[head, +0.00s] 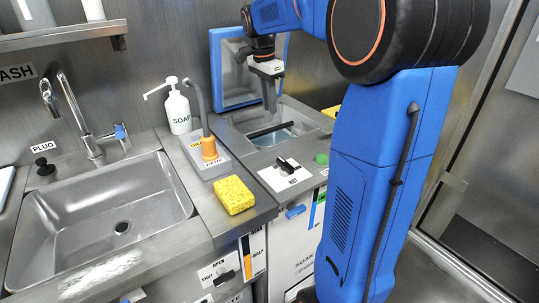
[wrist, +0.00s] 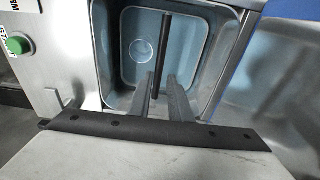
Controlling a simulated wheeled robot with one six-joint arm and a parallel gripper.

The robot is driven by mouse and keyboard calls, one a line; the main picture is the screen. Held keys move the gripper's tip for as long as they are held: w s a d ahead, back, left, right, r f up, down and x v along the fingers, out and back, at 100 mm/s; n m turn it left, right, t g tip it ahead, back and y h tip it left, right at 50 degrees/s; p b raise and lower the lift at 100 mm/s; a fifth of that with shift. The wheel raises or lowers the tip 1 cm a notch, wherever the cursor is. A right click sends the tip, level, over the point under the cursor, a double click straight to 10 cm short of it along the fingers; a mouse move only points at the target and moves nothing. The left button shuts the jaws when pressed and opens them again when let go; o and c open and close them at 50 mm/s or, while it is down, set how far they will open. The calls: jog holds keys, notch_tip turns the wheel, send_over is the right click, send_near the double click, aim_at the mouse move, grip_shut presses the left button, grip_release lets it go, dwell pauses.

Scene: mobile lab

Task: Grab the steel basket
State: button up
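An open steel well (head: 240,118) is set in the counter under a raised blue lid (head: 220,62). A black bar (head: 268,130) spans it, and looks like the handle of the steel basket. In the wrist view the bar (wrist: 164,45) runs lengthwise over a pale steel interior (wrist: 188,62) with a round mark at its bottom. I cannot clearly tell basket walls from well walls. My gripper (head: 270,110) points down above the bar. In the wrist view my gripper (wrist: 161,78) has its fingers apart, one on each side of the bar's line, with nothing held.
A sink (head: 100,215) is further left. A black switch (head: 284,164) and a green button (head: 321,158) lie in front.

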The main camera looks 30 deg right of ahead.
jog(key=f, duration=0.6)
jog(key=d+f, duration=0.1)
jog(key=f, duration=0.2)
jog(key=shift+d+f, duration=0.15)
jog(key=shift+f, duration=2.6)
jog(key=shift+r, duration=0.1)
grip_shut()
jog(key=shift+r, duration=0.1)
